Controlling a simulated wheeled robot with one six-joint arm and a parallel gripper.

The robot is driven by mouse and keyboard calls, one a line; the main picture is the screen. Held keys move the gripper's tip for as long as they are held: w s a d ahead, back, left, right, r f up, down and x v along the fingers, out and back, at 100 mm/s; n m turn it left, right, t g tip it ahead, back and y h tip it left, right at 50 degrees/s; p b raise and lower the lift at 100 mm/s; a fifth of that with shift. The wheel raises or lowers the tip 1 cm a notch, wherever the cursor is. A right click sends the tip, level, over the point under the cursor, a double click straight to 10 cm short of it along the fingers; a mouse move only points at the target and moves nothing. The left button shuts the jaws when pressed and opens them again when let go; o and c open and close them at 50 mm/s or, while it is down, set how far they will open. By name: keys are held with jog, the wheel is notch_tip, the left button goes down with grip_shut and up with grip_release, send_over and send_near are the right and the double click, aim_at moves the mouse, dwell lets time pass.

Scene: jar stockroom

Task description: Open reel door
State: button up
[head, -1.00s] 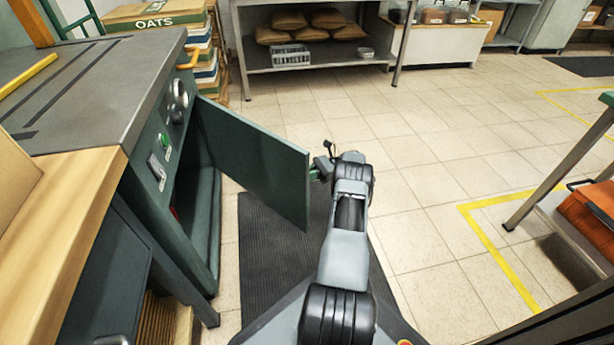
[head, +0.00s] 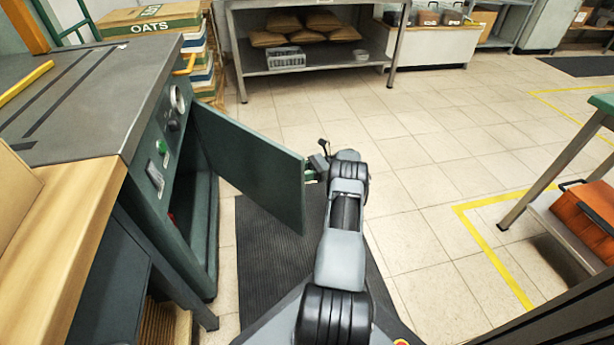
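The reel door (head: 247,160) is a dark green panel on the front of the green machine cabinet (head: 140,130). It stands swung well out from the cabinet, hinged at its far left side. The opening behind it shows a dark interior with a small red thing partly hidden inside. My gripper (head: 314,170) is at the free right edge of the door. The wrist and the door edge hide its fingers, so I cannot tell whether it is shut on the door or a handle, or only touching it.
A black ribbed mat (head: 262,262) lies on the tiled floor under the door. A wooden-topped bench (head: 75,215) stands at the near left. A green-topped table (head: 560,165) with an orange case (head: 588,215) stands at right. The tiled floor between is clear.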

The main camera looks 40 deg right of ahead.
jog(key=s+a+r+p, duration=0.7)
jog(key=s+r, duration=0.3)
jog(key=s, duration=0.2)
jog(key=shift+a+r+p, duration=0.25)
jog(key=shift+r+p, duration=0.1)
jog(key=shift+p, duration=0.35)
